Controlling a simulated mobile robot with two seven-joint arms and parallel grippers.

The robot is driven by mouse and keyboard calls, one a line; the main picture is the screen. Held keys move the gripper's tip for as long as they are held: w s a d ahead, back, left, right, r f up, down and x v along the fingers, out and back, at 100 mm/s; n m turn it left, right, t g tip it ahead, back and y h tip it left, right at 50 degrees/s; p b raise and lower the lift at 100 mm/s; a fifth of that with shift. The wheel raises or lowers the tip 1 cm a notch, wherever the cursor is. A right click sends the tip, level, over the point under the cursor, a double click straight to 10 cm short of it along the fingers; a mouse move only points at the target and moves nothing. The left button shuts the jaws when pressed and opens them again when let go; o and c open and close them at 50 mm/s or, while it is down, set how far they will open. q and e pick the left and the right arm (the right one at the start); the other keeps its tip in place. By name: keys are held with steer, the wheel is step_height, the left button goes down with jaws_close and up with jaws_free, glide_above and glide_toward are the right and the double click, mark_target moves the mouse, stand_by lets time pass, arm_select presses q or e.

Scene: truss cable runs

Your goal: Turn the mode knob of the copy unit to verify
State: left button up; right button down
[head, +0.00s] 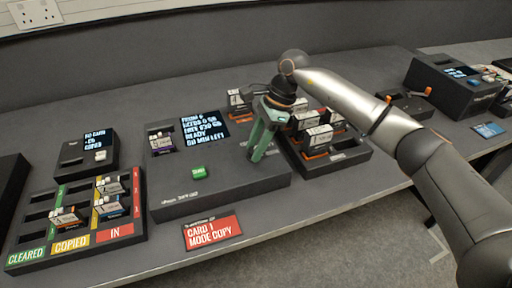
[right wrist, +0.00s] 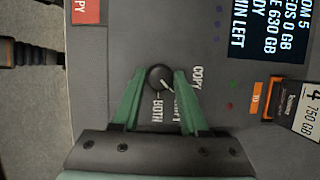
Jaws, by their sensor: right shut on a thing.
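The copy unit (head: 215,190) is a dark box with a lit screen (head: 205,127) and a green button (head: 198,171). My right gripper (head: 257,155) reaches down onto its right part and hides the knob in the head view. In the right wrist view the green fingers (right wrist: 158,85) are shut on the round dark mode knob (right wrist: 160,77). Its white pointer line slants down and right, towards a label partly hidden by a finger. "COPY" and "BOTH" are readable beside the knob. My left gripper is not in view.
A red card (head: 212,232) reading "CARD 1 MODE COPY" lies in front of the unit. A sorting tray (head: 118,235) with cards stands at left. A rack (head: 350,158) of labelled drives stands close right of my gripper. Another dark box (head: 440,82) is at far right.

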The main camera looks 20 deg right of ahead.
stand_by(0.5)
steer(key=shift+c, duration=2.2)
jaws_free()
steer(key=v, duration=1.2)
steer(key=shift+r, duration=0.35)
